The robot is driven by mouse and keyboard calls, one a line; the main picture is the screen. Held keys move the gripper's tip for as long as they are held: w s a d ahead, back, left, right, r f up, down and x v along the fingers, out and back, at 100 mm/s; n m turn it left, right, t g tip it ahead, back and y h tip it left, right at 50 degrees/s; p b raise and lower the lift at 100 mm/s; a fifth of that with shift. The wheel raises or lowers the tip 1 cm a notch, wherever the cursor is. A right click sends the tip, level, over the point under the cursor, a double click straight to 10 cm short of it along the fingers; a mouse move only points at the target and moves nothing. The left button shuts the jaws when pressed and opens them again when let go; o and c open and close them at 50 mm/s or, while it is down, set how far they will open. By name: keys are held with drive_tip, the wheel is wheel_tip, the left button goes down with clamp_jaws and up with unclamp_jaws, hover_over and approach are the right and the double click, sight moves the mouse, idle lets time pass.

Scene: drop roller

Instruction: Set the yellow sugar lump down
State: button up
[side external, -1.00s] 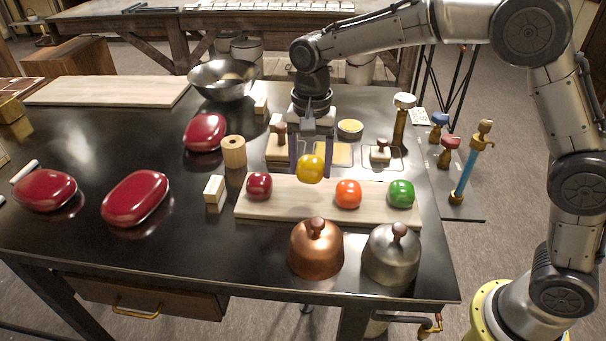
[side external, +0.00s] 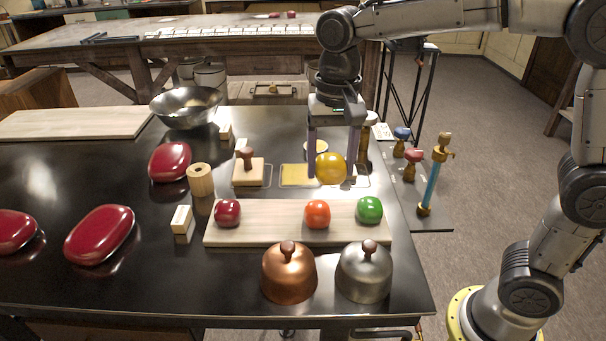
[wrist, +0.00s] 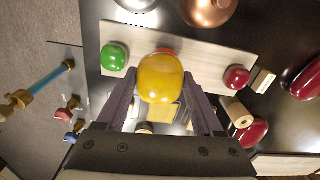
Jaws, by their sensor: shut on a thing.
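The yellow sugar lump (side external: 330,168) is a glossy rounded block held between the fingertips of my gripper (side external: 334,150). It hangs in the air behind the pale wooden board (side external: 270,236) in the side view. In the wrist view the lump (wrist: 161,78) sits between both fingers of my gripper (wrist: 160,95) and hides part of the orange lump. On the board stand a dark red lump (side external: 228,212), an orange lump (side external: 317,213) and a green lump (side external: 369,210), spaced apart. A yellow square pad (side external: 297,175) lies on the table left of the held lump.
Copper (side external: 289,274) and steel (side external: 364,273) domes stand in front of the board. A wooden stamp (side external: 247,168), a wooden cylinder (side external: 201,180) and a small block (side external: 182,222) stand to the left. Red lidded cases (side external: 100,235) lie farther left. A steel bowl (side external: 186,108) is behind.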

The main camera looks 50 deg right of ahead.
drive_tip(key=w+d+f+m, duration=0.1)
drive_tip(key=w+d, duration=0.2)
drive_tip(key=d, duration=0.2)
drive_tip(key=w+d+f, duration=0.1)
drive_tip(key=w+d, duration=0.2)
drive_tip(key=d, duration=0.3)
hover_over(300, 174)
drive_tip(key=s, duration=0.1)
wheel_tip(300, 174, down, 9)
drive_tip(key=shift+a+r, duration=0.1)
drive_tip(key=shift+w+f, duration=0.5)
drive_tip(key=shift+f, duration=1.6)
drive_tip(key=shift+f, duration=0.1)
drive_tip(key=o, duration=1.5)
drive_tip(key=shift+f, duration=0.1)
drive_tip(key=shift+c, duration=0.2)
